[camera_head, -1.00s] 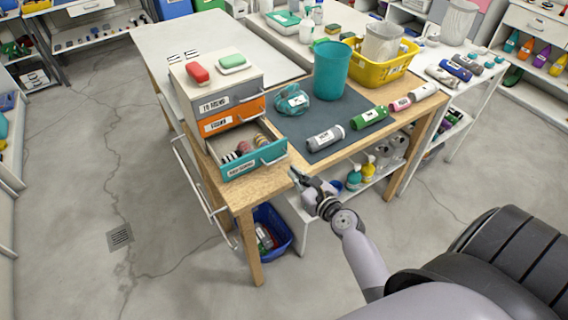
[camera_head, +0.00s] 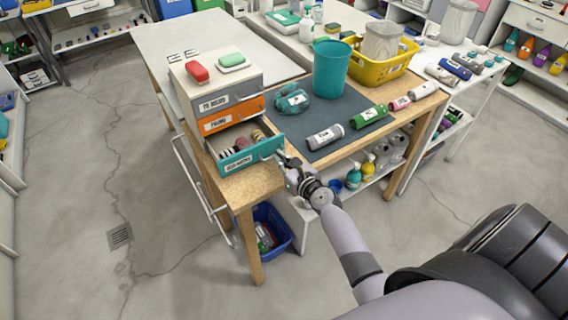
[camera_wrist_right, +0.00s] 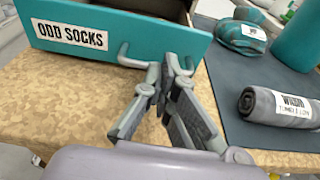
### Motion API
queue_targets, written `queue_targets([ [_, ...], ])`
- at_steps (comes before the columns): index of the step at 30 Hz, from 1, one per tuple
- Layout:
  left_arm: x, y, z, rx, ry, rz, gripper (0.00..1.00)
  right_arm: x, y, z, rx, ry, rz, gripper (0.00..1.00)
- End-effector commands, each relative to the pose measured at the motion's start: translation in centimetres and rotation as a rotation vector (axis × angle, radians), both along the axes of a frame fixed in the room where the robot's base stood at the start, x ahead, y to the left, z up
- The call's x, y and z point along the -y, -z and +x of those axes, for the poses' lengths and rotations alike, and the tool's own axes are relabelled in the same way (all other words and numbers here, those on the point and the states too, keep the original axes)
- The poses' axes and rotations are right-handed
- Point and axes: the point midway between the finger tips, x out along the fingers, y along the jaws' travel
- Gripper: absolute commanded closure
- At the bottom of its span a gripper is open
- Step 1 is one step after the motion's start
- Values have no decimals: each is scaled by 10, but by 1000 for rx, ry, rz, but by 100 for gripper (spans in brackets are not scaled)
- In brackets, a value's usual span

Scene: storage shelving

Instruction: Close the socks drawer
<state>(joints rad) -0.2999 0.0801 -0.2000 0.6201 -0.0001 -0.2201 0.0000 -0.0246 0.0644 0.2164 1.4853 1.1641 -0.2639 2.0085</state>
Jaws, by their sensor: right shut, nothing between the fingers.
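The socks drawer (camera_head: 238,160) is the teal bottom drawer of a small three-drawer cabinet (camera_head: 213,97). It stands partly open, with rolled socks (camera_head: 243,144) showing inside. In the right wrist view its teal front (camera_wrist_right: 165,38) carries an "ODD SOCKS" label and a grey handle (camera_wrist_right: 130,58). My right gripper (camera_head: 281,157) is at the handle end of the drawer front. In the right wrist view its fingertips (camera_wrist_right: 172,62) are shut and empty, close against the front beside the handle; I cannot tell if they touch. My left gripper is not in view.
The cabinet stands on a wooden table (camera_head: 255,185). A grey mat (camera_head: 340,130) to its right holds a teal cup (camera_head: 331,68), a teal bundle (camera_head: 292,98) and rolled towels (camera_head: 325,137). A blue bin (camera_head: 272,230) sits below. The floor at left is clear.

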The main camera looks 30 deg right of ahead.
Motion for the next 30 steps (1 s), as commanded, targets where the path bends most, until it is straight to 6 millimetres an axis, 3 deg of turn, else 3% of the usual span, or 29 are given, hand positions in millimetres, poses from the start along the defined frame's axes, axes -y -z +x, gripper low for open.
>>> queue_targets([
  [6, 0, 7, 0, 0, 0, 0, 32, -3, 0, 61, 4, 1, 4, 100],
  [13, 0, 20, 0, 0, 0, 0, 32, -4, 1, 110, 3, -1, 1, 100],
  [18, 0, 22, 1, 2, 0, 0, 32, -5, -1, 122, 1, -1, 1, 100],
  [30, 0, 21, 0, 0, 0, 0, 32, -5, -6, 124, 8, 0, 0, 100],
])
